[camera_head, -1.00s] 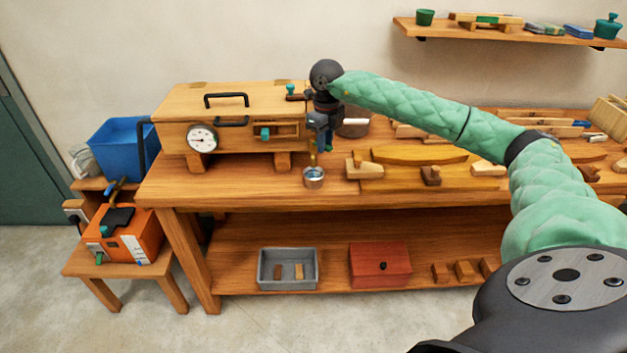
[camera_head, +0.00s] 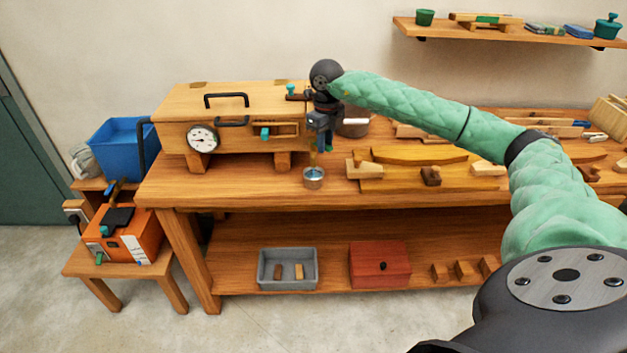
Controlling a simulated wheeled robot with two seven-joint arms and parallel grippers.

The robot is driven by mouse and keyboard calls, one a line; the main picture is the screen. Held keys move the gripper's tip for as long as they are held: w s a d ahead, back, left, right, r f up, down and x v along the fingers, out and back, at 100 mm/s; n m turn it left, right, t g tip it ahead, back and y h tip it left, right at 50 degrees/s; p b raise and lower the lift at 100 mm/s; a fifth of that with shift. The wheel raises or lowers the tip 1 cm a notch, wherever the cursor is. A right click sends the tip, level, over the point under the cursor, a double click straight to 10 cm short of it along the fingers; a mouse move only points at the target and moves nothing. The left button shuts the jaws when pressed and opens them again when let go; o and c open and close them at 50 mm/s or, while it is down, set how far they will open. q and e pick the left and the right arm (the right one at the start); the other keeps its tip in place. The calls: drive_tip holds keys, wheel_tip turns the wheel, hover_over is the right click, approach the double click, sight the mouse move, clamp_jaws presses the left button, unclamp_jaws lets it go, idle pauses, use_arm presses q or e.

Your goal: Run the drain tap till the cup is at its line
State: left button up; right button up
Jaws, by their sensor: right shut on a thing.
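The small metal cup (camera_head: 313,180) stands upright on the bench top, in front of the wooden steam box (camera_head: 230,103), below its right end. Something pale blue shows inside the cup; its line is too small to make out. A small brass piece of the drain tap (camera_head: 313,159) shows just above the cup. My right gripper (camera_head: 324,146) points down at the box's right end and is shut on the drain tap, whose handle it mostly hides. Whether a stream falls into the cup is too small to tell. My left gripper is not in view.
The wooden bench (camera_head: 240,195) carries a dial gauge (camera_head: 202,138) on the box's front and, right of the cup, planes and a curved yellow wood piece (camera_head: 420,155). A grey pot (camera_head: 354,126) stands just behind my gripper. An orange unit (camera_head: 128,236) sits on a low stool at left.

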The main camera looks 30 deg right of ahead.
drive_tip(key=shift+f, duration=0.1)
drive_tip(key=a+m, duration=0.1)
drive_tip(key=m, duration=0.2)
drive_tip(key=a+m, duration=0.1)
drive_tip(key=m, duration=0.2)
drive_tip(key=a+m, duration=0.1)
drive_tip(key=m, duration=0.3)
drive_tip(key=shift+w+a, duration=0.25)
drive_tip(key=shift+w, duration=0.1)
drive_tip(key=o, duration=0.8)
drive_tip(key=shift+a, duration=0.15)
drive_tip(key=shift+o, duration=0.2)
drive_tip(key=shift+r, duration=0.2)
wheel_tip(320, 180, up, 8)
drive_tip(key=p, duration=0.3)
drive_tip(key=shift+f, duration=0.15)
